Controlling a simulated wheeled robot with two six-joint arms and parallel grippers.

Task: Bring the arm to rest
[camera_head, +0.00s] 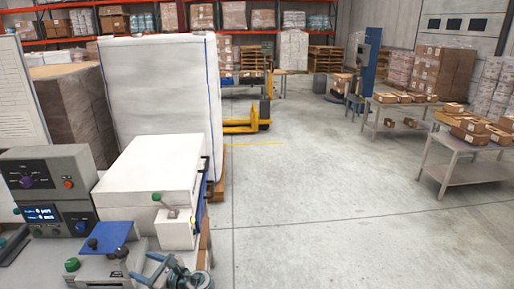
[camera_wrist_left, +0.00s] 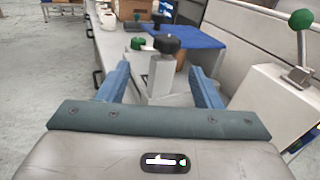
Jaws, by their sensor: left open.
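My left gripper (camera_head: 146,268) shows at the bottom edge of the head view, over the front of a bench with grey devices. In the left wrist view its two blue fingers (camera_wrist_left: 158,70) are spread apart. A grey post with a black knob (camera_wrist_left: 167,44) shows between or just beyond the fingers; I cannot tell how far off it is, and nothing is seen gripped. My right gripper is not in view.
A control box with a lit display (camera_head: 42,214) and a white box-shaped machine (camera_head: 150,172) crowd the bench. A green-knobbed lever (camera_wrist_left: 301,30) stands at right in the wrist view. Tables with cartons (camera_head: 468,168) stand right; the floor (camera_head: 310,215) between is open.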

